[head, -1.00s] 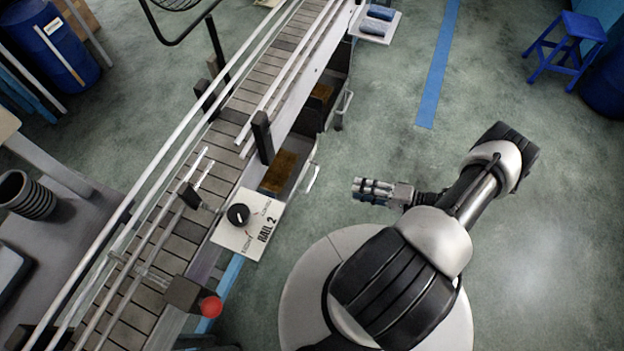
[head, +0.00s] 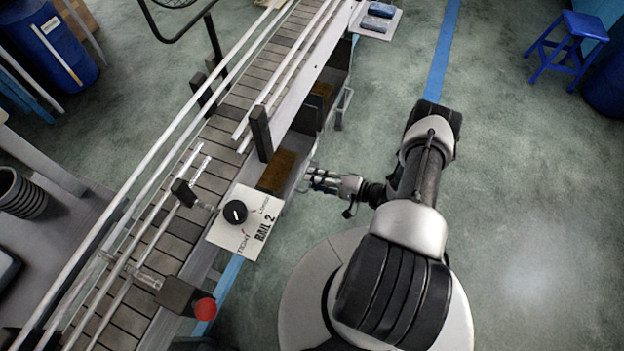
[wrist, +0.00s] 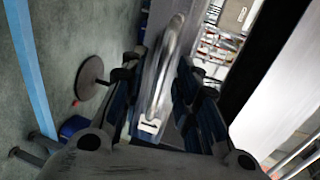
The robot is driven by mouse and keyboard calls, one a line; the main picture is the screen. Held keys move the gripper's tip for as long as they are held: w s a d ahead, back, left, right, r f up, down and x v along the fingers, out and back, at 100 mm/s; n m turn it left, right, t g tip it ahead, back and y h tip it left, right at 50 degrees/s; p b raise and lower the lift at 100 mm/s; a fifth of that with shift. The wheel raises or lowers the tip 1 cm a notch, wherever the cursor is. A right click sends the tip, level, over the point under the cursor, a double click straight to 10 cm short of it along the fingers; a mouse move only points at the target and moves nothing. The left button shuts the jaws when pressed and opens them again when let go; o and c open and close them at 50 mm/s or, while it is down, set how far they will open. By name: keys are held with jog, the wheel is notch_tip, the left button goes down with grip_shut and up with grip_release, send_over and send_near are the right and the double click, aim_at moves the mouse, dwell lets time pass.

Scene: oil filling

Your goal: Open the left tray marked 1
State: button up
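Two open-topped trays sit under the conveyor's right side in the head view: a near tray with brown contents (head: 279,172) and a farther tray (head: 320,96) with a pale handle (head: 344,107). No number is readable on either. My gripper (head: 314,179) is at the front of the near tray, covering its handle there. In the wrist view, a metal bar handle (wrist: 168,62) on a grey front panel lies between the two fingers of my gripper (wrist: 157,80). The fingers are apart, with visible gaps on both sides of the handle.
The conveyor (head: 228,130) runs diagonally with rails along it. A blue stool (head: 570,45) stands far right. Open floor (head: 530,200) lies right of my arm.

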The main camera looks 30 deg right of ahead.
jog(key=shift+w+a+f, duration=0.15)
jog(key=shift+w+a, duration=0.3)
jog(key=shift+w, duration=0.1)
jog(key=shift+c, duration=0.4)
grip_shut()
